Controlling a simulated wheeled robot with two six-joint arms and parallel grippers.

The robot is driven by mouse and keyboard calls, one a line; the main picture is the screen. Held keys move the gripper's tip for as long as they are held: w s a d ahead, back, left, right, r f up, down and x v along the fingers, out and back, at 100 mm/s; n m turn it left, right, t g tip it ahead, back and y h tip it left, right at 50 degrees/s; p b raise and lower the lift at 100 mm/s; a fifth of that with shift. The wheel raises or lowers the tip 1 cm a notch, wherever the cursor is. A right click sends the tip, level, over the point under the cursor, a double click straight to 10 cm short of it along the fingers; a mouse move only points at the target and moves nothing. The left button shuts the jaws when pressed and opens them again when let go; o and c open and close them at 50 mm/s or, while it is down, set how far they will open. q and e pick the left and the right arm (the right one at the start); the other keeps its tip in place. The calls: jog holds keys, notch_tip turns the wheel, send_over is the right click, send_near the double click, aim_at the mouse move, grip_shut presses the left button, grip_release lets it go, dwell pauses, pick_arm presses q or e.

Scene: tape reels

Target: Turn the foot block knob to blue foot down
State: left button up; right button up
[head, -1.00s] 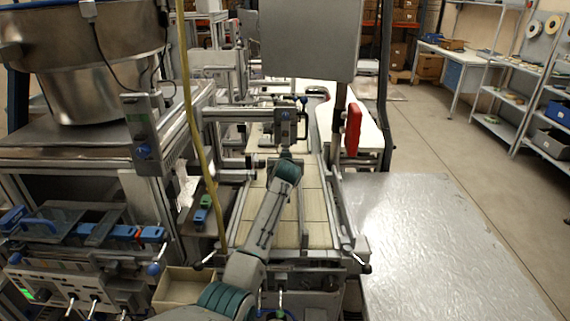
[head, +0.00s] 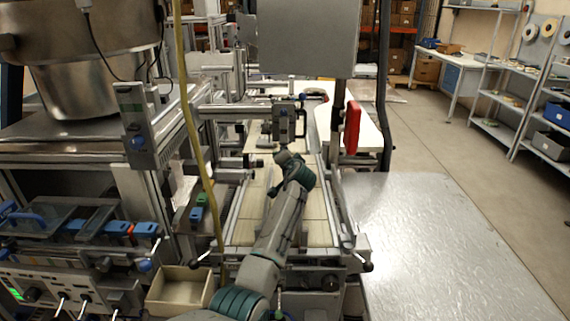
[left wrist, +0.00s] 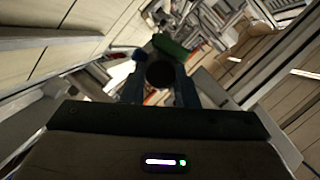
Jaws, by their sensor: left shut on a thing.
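My left arm reaches up the middle of the head view over the pale tiled conveyor (head: 316,206). My left gripper (head: 281,157) is at its far end, below a grey metal unit (head: 286,124) on a crossbar. In the left wrist view, my left gripper (left wrist: 159,88) is shut on a dark round knob (left wrist: 160,74) that sits between its two fingers. A green piece (left wrist: 172,46) shows just beyond the knob, tilted. The gripped knob is too small and covered to make out in the head view. My right gripper is not in view.
A grey flat table (head: 430,235) lies to the right. A yellow hose (head: 192,110) hangs at the left. An open box (head: 181,290) sits at the lower left.

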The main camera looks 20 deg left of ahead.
pick_arm(q)
jog(key=shift+f+m, duration=0.1)
jog(key=shift+m, duration=0.4)
jog(key=o, duration=1)
jog(key=shift+s+d, duration=0.1)
jog(key=b+v, duration=0.3)
jog(key=v, duration=0.7)
jog(key=shift+s+d, duration=0.2)
jog(key=shift+s, duration=0.05)
